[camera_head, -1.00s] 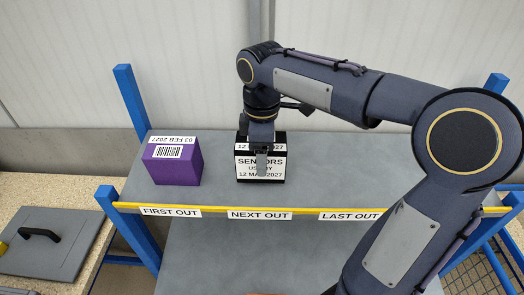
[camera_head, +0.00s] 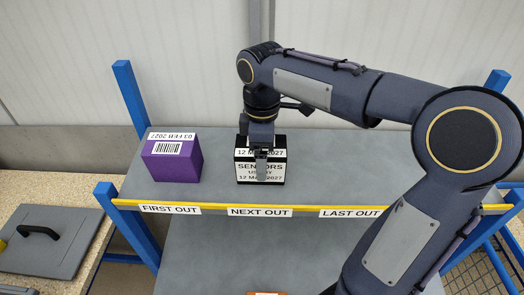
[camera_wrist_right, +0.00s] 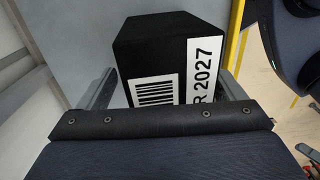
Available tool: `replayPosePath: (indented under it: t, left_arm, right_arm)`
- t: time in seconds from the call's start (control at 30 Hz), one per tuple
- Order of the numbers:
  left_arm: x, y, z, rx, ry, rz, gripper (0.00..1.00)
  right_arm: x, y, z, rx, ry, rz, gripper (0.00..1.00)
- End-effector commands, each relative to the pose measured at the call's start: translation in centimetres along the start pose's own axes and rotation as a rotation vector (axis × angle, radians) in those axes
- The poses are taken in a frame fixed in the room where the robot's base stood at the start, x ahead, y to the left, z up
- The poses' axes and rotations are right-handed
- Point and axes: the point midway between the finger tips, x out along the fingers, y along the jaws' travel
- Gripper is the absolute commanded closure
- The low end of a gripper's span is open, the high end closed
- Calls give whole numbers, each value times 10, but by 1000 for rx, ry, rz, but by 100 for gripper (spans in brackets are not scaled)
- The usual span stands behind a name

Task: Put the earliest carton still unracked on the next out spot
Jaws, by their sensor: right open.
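A black carton (camera_head: 242,170) with white labels, reading 12 M… 2027 where legible, stands on the grey shelf behind the NEXT OUT label (camera_head: 260,212). My right gripper (camera_head: 262,172) reaches down over it from above, and a finger hides part of the front label. In the right wrist view the black carton (camera_wrist_right: 150,55) lies between the two spread fingers of the right gripper (camera_wrist_right: 168,90), with a visible gap on at least the right side. A purple carton (camera_head: 172,163) marked 03 FEB 2027 stands behind the FIRST OUT label (camera_head: 170,209). My left gripper is out of view.
The shelf (camera_head: 345,170) is bare behind the LAST OUT label (camera_head: 348,215), partly under my right arm. A yellow edge strip runs along its front, with blue posts (camera_head: 130,95) at the sides. An orange thing (camera_head: 264,293) just shows at the bottom edge. A grey lid-like panel (camera_head: 50,245) lies at left.

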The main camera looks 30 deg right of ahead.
Motion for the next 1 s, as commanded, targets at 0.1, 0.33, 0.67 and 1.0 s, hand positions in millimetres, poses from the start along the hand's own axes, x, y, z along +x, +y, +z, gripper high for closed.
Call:
replayPosePath:
  t: [0.1,0.33,0.67,1.0]
  left_arm:
    - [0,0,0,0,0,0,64]
    - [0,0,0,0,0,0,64]
    - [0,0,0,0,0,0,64]
    - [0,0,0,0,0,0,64]
  right_arm:
    - [0,0,0,0,-1,-1,11]
    - [-20,1,-1,0,2,3,11]
    - [-71,0,-1,-1,1,2,11]
    - [-78,0,0,-1,0,0,11]
